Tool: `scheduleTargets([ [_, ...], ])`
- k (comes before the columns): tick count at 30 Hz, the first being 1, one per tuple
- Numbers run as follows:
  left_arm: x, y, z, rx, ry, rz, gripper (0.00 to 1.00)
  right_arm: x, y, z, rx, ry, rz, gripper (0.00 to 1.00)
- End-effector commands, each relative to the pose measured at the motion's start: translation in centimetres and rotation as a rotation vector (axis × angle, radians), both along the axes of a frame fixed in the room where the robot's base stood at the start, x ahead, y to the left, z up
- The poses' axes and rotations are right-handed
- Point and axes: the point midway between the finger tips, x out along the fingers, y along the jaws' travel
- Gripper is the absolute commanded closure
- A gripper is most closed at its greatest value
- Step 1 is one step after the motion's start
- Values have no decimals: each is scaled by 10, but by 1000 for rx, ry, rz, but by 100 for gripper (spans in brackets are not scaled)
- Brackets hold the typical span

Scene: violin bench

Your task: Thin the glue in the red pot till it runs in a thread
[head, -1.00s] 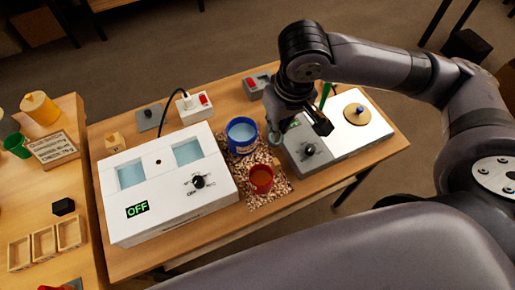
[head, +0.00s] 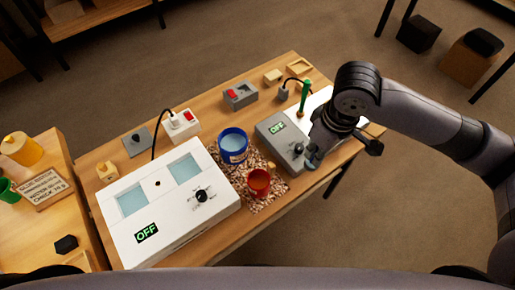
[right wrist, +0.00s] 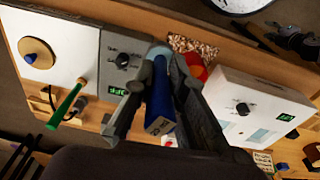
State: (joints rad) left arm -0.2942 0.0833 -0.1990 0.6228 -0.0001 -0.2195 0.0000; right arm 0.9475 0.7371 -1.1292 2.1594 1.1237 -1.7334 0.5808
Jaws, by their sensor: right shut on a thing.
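The red pot (head: 259,184) stands on a speckled mat (head: 264,203), with brown-orange glue inside; it is partly visible in the right wrist view (right wrist: 197,70). A blue pot (head: 233,147) of pale blue liquid stands just behind it. My right gripper (head: 320,150) is to the right of both pots, above the front of a grey control box. In the right wrist view its fingers (right wrist: 160,85) are shut on a blue handle marked 20 ml (right wrist: 160,112), with a pale translucent cup (right wrist: 158,51) at its far end. The cup's contents cannot be made out. My left gripper is out of view.
A white two-well bath (head: 165,205) reading OFF stands left of the pots. The grey control box (head: 278,135), also lit, has a white plate behind my arm. A green-handled tool (head: 305,97) stands upright near it. Switch boxes (head: 240,95) sit along the back edge.

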Motion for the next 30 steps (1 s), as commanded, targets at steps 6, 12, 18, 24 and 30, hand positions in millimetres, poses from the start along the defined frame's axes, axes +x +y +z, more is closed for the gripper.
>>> scheduleTargets([
  [6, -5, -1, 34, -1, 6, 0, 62, 11, 44, -5, -26, 15, 518, 100],
  [12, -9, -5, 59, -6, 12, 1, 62, 15, 83, -15, -53, 14, 1001, 100],
  [18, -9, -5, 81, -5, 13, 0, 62, 14, 119, -25, -80, 10, 1465, 100],
  [24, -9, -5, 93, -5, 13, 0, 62, 11, 142, -32, -106, 6, 1785, 100],
  [30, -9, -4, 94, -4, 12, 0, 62, 10, 150, -38, -114, 3, 1907, 100],
])
